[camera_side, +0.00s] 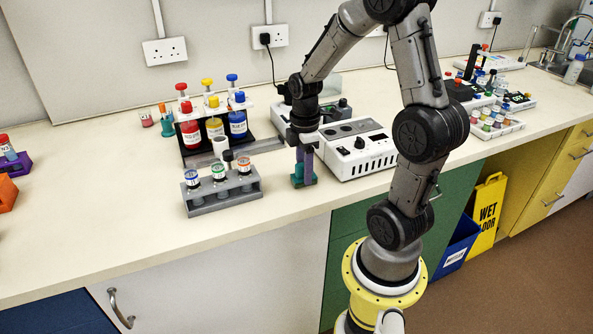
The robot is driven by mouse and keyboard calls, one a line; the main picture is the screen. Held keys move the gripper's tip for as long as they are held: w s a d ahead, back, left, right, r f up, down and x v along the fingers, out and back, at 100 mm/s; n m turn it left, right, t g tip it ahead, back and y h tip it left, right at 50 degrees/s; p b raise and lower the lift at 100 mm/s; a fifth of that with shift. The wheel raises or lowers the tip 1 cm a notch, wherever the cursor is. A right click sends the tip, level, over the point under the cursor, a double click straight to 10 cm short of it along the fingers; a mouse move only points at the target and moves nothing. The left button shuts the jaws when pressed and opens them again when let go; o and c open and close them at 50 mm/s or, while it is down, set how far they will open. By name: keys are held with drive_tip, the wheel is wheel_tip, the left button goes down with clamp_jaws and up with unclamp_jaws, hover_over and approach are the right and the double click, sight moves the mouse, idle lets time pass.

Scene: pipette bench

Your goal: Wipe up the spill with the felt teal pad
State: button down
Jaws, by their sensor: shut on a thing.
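My gripper (304,162) points down at the front of the bench, just left of the white device. It is shut on the teal pad (298,181), which is at or just above the bench top; I cannot tell whether it touches. The fingers hide part of the pad. I cannot make out the spill in this view; it may be hidden by the pad or the arm.
A grey rack (222,195) with several labelled vials stands left of the gripper. Behind it is a rack of red, yellow and blue bottles (214,128). The white device (360,160) is close on the right. The bench top (110,215) at left is clear.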

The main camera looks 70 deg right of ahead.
drive_tip(key=shift+s+d, duration=0.4)
drive_tip(key=shift+d, duration=0.05)
drive_tip(key=shift+w+d, duration=0.65)
drive_tip(key=shift+w, duration=0.3)
drive_tip(key=shift+w+a, duration=2.05)
drive_tip(key=shift+a, duration=0.05)
drive_tip(key=shift+w+d, duration=0.6)
drive_tip(key=shift+d, duration=0.35)
drive_tip(key=shift+s+d, duration=2.05)
drive_tip(key=shift+s, duration=0.05)
wheel_tip(320, 180, up, 8)
drive_tip(key=shift+a+r, duration=0.1)
